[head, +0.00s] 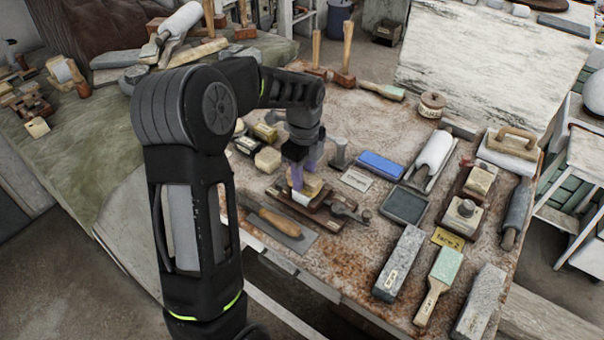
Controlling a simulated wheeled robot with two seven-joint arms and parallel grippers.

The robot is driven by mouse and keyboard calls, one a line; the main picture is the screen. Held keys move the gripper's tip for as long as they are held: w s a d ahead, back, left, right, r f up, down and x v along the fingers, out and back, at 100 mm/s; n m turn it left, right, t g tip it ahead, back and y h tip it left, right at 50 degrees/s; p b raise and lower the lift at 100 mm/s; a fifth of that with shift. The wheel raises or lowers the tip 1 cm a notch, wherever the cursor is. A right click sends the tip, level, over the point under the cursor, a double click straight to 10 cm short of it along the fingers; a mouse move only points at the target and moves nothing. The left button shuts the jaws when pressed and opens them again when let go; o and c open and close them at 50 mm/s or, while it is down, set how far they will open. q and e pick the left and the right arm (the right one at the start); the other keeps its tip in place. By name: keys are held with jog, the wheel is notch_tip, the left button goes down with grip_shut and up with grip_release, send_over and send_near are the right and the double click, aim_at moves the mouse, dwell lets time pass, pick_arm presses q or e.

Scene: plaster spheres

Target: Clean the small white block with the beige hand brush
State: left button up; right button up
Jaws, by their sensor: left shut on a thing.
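My left gripper (303,172) is over the middle of the workbench, fingers pointing down. It is shut on a beige block-shaped thing, which looks like the beige hand brush (313,185). The small white block (302,198) shows just below the brush, on a dark wooden board (325,213). The brush seems to be right at the white block, but I cannot tell if they touch. The fingers hide part of the brush. My right gripper is not in view.
A trowel (270,216) lies in front of the board. A blue block (380,165), a grey tray (404,205), grey stone bars (400,264) and a green-topped brush (440,280) lie to the right. Mallets (345,60) stand at the back. The rusty bench (345,265) is crowded.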

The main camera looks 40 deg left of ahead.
aim_at(316, 181)
pick_arm(q)
jog(key=shift+d, duration=0.8)
jog(key=shift+d, duration=1.1)
jog(key=shift+a, duration=0.1)
jog(key=shift+a, duration=1)
jog(key=shift+a, duration=0.15)
jog(key=shift+a, duration=1)
